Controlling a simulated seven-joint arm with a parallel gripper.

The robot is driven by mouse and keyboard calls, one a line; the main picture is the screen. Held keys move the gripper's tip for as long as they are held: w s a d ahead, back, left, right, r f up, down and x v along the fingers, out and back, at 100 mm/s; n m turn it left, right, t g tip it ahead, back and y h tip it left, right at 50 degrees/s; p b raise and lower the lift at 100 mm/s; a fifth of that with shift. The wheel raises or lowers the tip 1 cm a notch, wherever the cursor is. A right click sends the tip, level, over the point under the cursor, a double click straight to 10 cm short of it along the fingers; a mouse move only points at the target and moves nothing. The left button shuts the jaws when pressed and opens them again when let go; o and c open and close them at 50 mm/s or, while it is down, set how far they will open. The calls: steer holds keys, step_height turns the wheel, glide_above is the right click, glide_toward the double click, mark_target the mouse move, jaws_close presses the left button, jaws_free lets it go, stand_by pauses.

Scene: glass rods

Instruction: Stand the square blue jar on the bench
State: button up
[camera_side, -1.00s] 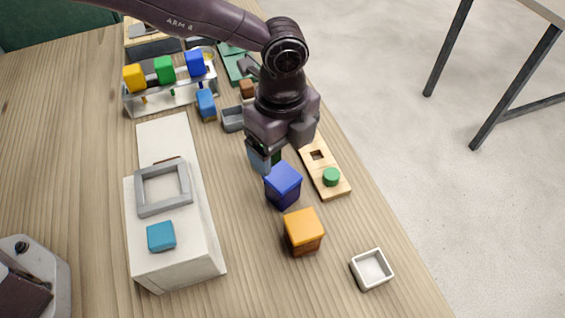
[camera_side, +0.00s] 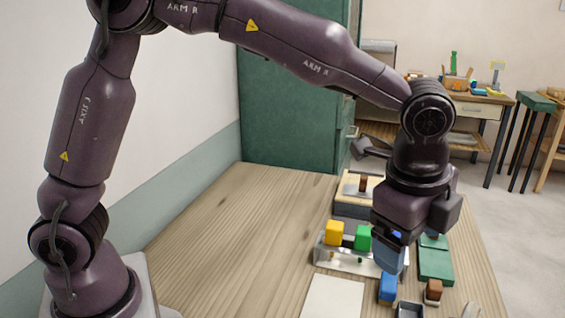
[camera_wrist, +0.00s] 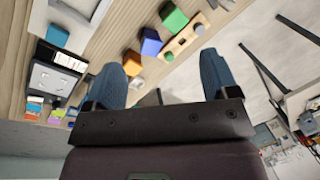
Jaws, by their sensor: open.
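The square blue jar (camera_wrist: 151,42) is dark blue and stands on the bench in the wrist view, between a green block (camera_wrist: 173,17) and an orange block (camera_wrist: 132,65). It lies beyond my fingertips, apart from them. The side view does not show this jar. My gripper (camera_wrist: 165,75) is open with its two blue-grey fingers spread and nothing between them. In the side view my gripper (camera_side: 390,258) hangs in front of the block rack; its exact height is hard to tell.
The rack (camera_side: 345,262) holds yellow, green and blue blocks. A brighter blue block (camera_side: 387,287), a grey tray (camera_side: 410,310) and a brown block (camera_side: 433,289) are near it. A wooden plate (camera_wrist: 184,42) lies beside the jar. The bench's left part (camera_side: 230,240) is clear.

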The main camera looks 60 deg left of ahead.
steer(key=s+a+r+n+t, duration=0.1)
steer(key=s+a+r+n, duration=0.35)
steer(key=a, duration=0.25)
steer(key=s+a+r+n+t, duration=0.1)
steer(key=s+a+r+n, duration=0.3)
steer(key=a, duration=0.3)
steer(key=s+a+f+n, duration=0.1)
steer(key=s+a+n, duration=0.2)
steer(key=s+n, duration=0.1)
steer(key=s+a+f+n+t, duration=0.1)
steer(key=s+a+n, duration=0.2)
steer(key=s, duration=0.3)
steer(key=shift+s+f+n+h, duration=0.25)
steer(key=shift+s+n+h, duration=0.05)
steer(key=shift+s+n, duration=0.05)
